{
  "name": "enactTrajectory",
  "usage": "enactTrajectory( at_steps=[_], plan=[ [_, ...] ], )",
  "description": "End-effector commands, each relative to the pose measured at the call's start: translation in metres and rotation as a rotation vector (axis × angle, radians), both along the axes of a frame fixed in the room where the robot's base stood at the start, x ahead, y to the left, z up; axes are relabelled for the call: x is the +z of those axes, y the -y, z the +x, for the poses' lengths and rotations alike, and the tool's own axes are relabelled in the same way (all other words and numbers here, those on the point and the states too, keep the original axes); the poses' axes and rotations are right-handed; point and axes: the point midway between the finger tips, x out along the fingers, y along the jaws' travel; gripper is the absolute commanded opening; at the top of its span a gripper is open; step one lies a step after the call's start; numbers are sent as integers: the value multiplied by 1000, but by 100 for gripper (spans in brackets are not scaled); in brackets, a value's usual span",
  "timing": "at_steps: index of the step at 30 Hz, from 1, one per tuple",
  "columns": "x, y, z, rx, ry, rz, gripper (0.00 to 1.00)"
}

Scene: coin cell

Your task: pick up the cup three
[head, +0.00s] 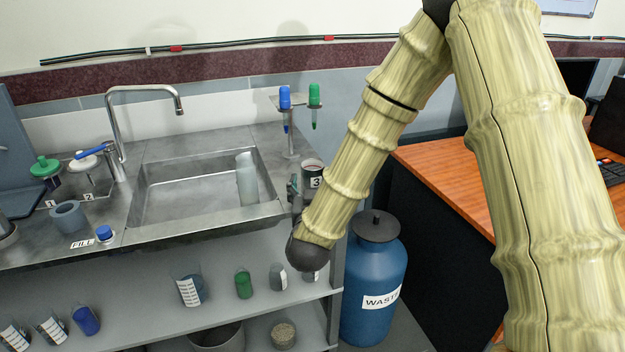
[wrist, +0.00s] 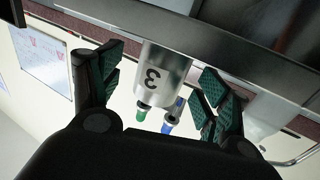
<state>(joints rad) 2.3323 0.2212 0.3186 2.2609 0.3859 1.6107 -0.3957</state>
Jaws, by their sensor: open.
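Cup three (head: 312,169) is a metal cup with a white label marked 3. It stands at the right end of the steel counter in the head view, partly hidden by my arm. In the wrist view the cup (wrist: 165,66) appears upside down, its label facing the camera. My gripper (wrist: 157,82) is open, with one green-padded finger on each side of the cup and visible gaps between pads and cup. In the head view only a small part of my gripper (head: 294,192) shows, just left of the cup.
A rack with blue (head: 284,96) and green (head: 314,95) droppers stands just behind the cup. A blue waste can (head: 373,270) stands below, right of the counter. An orange desk (head: 440,170) lies farther right.

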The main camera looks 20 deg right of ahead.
Motion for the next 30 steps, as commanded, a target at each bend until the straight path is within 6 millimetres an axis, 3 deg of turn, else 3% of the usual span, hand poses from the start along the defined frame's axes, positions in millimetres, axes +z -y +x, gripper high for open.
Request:
enactTrajectory(
  at_steps=[7, 17, 27, 30],
  plan=[
    [-1, 7, 30, -1, -1, 1, 76],
    [-1, 9, 36, 1, -1, 0, 76],
    [-1, 9, 36, 1, -1, 0, 18],
    [0, 9, 36, 1, 0, 0, 17]
  ],
)
